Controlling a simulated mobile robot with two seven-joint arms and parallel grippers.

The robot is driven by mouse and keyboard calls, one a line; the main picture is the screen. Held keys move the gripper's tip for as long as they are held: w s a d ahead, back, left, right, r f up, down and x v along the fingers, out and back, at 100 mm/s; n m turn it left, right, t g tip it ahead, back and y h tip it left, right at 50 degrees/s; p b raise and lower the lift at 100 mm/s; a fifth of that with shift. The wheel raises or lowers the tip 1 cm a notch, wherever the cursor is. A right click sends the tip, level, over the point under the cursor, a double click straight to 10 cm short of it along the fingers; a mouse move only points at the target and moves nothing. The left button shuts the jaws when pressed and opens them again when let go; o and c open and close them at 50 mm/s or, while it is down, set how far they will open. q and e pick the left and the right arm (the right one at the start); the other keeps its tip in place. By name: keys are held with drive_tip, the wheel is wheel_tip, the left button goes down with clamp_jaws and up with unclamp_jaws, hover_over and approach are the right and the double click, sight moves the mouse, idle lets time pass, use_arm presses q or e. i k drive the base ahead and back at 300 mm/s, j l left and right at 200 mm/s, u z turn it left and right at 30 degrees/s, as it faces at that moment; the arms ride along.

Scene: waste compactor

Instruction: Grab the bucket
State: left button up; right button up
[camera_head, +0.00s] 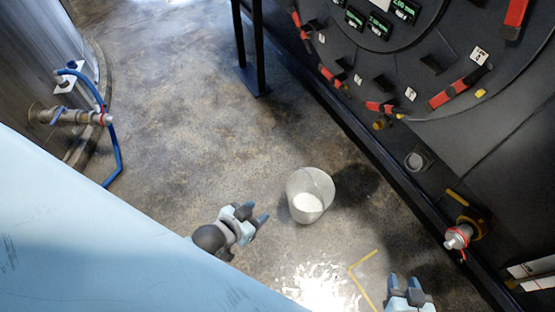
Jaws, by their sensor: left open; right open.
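The bucket (316,184) is a pale, translucent tub standing upright on the concrete floor near the middle of the view. Something white shows at its bottom. My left gripper (256,216) is just left of the bucket, with its open fingers pointing toward it. It appears apart from the bucket and holds nothing. My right gripper (405,284) is at the bottom edge, to the lower right of the bucket. It is open and empty, well apart from the bucket.
A large dark machine (385,150) with red handles and green displays fills the right side. A black post (257,55) stands behind the bucket. A blue hose (117,150) hangs at the left by a metal tank. Yellow tape (366,278) marks the floor. Floor around the bucket is clear.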

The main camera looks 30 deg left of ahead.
sight(310, 192)
drive_tip(key=k+u, duration=0.1)
drive_tip(key=u, duration=0.3)
drive_tip(key=i+l+u, duration=0.3)
drive_tip(key=i+l, duration=0.2)
drive_tip(key=l, duration=0.15)
drive_tip(key=i+l+u, duration=0.15)
drive_tip(key=l, duration=0.2)
drive_tip(key=i+l+u, duration=0.3)
drive_tip(key=l, duration=0.5)
drive_tip(key=i, duration=0.1)
